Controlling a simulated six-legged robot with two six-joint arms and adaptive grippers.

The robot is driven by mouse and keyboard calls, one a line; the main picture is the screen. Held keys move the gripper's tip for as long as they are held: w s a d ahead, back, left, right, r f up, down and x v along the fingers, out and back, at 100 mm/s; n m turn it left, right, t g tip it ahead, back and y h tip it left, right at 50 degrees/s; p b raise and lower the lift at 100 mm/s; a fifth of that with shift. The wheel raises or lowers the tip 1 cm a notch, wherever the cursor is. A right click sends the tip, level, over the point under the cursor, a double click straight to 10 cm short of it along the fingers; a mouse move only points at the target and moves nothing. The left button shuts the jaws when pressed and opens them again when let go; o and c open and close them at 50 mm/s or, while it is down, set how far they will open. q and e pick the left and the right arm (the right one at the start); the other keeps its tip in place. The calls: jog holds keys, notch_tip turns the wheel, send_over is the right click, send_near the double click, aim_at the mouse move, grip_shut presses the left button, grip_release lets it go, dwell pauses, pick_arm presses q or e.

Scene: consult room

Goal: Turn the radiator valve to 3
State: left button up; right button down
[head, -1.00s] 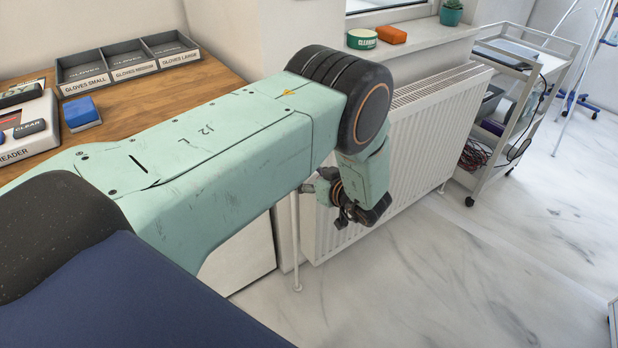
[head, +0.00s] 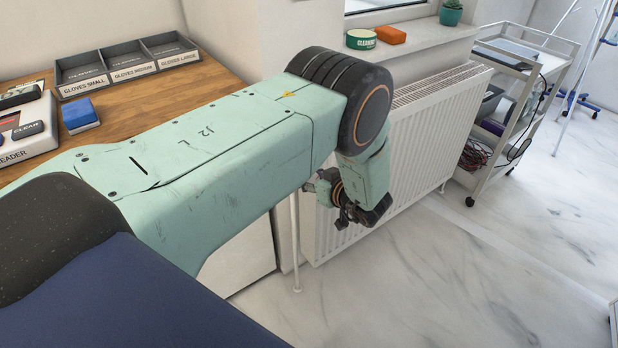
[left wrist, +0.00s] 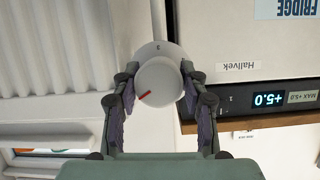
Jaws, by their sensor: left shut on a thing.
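The radiator valve is a round white knob (left wrist: 160,82) with a red mark on its lower left side in the left wrist view. A small dark figure, too small to read surely, shows on the white collar above it. My left gripper (left wrist: 159,70) is shut on the knob, one finger on each side. In the head view my left gripper (head: 317,187) is at the near left end of the white radiator (head: 405,160), partly hidden by my own arm. The knob cannot be made out there. My right gripper is not in view.
A white pipe (head: 296,240) runs to the floor beside the radiator. A desk (head: 215,80) with glove trays (head: 128,65) stands at left. A windowsill (head: 425,35) is above the radiator, a trolley (head: 515,110) beyond. A fridge display (left wrist: 268,100) is right of the knob in the wrist view.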

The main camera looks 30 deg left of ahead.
pick_arm(q)
jog(key=shift+f+g, duration=0.2)
jog(key=shift+g, duration=0.1)
jog(key=shift+f+m+g+b, duration=0.1)
jog(key=shift+m+g+b, duration=0.3)
jog(key=shift+m+b, duration=0.55)
jog(key=m+g+y+b, duration=0.1)
jog(key=m+b, duration=0.1)
jog(key=shift+g+b, duration=0.3)
jog(key=m+g+y+b, duration=0.1)
jog(key=m+b, duration=0.2)
jog(key=shift+f, duration=0.1)
jog(key=m+g+y+b, duration=0.1)
jog(key=m+b, duration=0.1)
jog(key=b, duration=0.1)
jog(key=shift+m+y, duration=0.3)
jog(key=shift+m, duration=0.05)
jog(key=m+y+b, duration=0.2)
jog(key=m+b, duration=0.1)
jog(key=m, duration=0.1)
jog(key=shift+m+b, duration=0.4)
jog(key=shift+m+y+b, duration=0.5)
jog(key=shift+m+b, duration=0.05)
jog(key=shift+m, duration=0.55)
jog(key=shift+m+y+b, duration=0.35)
jog(key=shift+m+y, duration=0.05)
jog(key=shift+m, duration=0.9)
jog(key=shift+r, duration=0.25)
